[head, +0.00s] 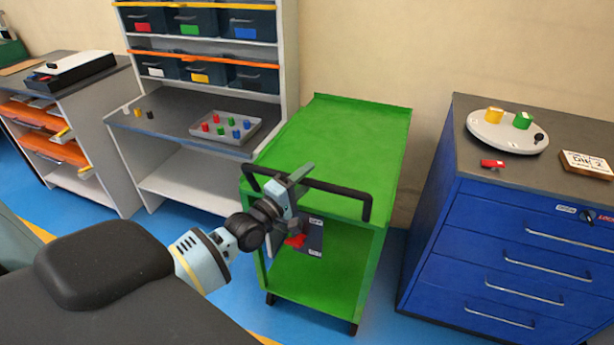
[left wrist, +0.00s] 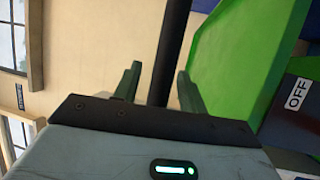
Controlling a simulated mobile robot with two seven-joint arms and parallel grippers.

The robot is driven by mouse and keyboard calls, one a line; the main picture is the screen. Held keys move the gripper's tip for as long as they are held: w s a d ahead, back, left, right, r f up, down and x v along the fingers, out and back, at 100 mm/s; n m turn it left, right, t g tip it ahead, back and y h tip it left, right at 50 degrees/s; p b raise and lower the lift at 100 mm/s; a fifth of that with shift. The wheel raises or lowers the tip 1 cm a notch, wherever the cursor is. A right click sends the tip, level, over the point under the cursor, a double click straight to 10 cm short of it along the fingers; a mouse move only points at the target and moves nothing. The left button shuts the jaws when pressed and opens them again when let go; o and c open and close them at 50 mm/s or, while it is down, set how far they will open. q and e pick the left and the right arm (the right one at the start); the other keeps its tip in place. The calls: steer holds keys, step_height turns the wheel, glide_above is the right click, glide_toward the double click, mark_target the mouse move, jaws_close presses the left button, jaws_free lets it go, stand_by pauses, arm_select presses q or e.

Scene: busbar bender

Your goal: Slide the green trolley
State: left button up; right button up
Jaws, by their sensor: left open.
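The green trolley (head: 345,145) stands in the middle of the head view, with a flat top, a lower shelf (head: 315,285) and castors. A black bar handle (head: 335,192) runs along its near top edge. My left gripper (head: 297,181) is at the left part of this handle, with its jaws open. In the left wrist view, the black bar (left wrist: 172,45) passes between the two spread fingers (left wrist: 160,88), and the trolley's green side (left wrist: 240,60) is to the right. Whether the fingers touch the bar cannot be told. My right gripper is not in view.
A grey rack (head: 290,50) with bins and a tray of coloured pegs (head: 225,128) stands close at the trolley's left. A blue drawer cabinet (head: 500,250) stands to the right, across a narrow gap of blue floor. A beige wall (head: 380,50) is behind the trolley.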

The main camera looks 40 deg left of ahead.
arm_select(q)
steer(key=shift+w, duration=0.3)
steer(key=shift+c, duration=0.4)
jaws_close()
